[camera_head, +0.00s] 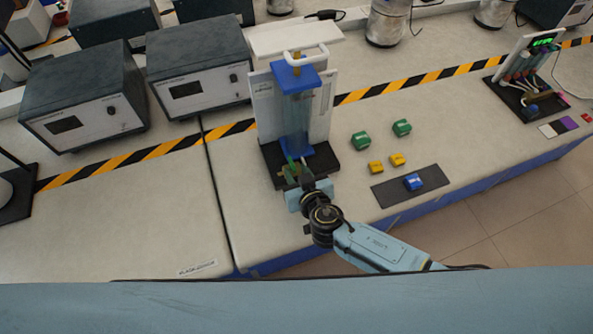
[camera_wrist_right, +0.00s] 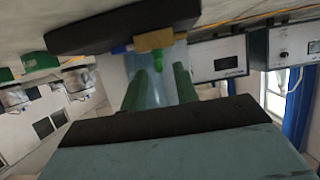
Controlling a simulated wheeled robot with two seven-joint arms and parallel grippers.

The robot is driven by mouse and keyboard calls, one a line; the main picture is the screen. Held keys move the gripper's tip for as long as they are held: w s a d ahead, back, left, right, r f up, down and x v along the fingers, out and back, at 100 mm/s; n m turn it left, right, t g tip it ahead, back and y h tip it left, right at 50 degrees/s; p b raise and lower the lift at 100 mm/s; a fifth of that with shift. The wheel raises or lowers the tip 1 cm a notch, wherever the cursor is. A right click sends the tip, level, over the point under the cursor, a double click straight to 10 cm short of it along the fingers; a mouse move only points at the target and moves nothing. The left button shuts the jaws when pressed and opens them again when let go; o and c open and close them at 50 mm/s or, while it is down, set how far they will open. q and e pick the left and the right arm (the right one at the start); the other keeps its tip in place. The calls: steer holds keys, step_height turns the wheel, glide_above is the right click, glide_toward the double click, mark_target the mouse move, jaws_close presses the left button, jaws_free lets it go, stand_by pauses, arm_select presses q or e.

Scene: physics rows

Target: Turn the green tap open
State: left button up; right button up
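The green tap (camera_wrist_right: 158,60) shows in the right wrist view, a small green handle on a brass-coloured valve body (camera_wrist_right: 154,40) with a blue part at its side. It sits low at the front of the apparatus with a clear column (camera_head: 297,118) and blue end plates. My right gripper (camera_wrist_right: 160,85) has two green fingers standing apart, with the tap just beyond the gap between them. In the head view the right gripper (camera_head: 297,172) is at the front of the black base, partly hiding the tap. I cannot tell whether the fingers touch it. My left gripper is in neither view.
Two grey instrument boxes (camera_head: 196,66) stand left of the apparatus. Green blocks (camera_head: 361,141), yellow blocks (camera_head: 376,167) and a blue block (camera_head: 413,182) on a dark mat (camera_head: 388,192) lie to the right. The bench front at left is clear.

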steer(key=shift+w+a+f, duration=0.1)
steer(key=shift+w+f, duration=0.05)
steer(key=shift+w, duration=0.25)
jaws_close()
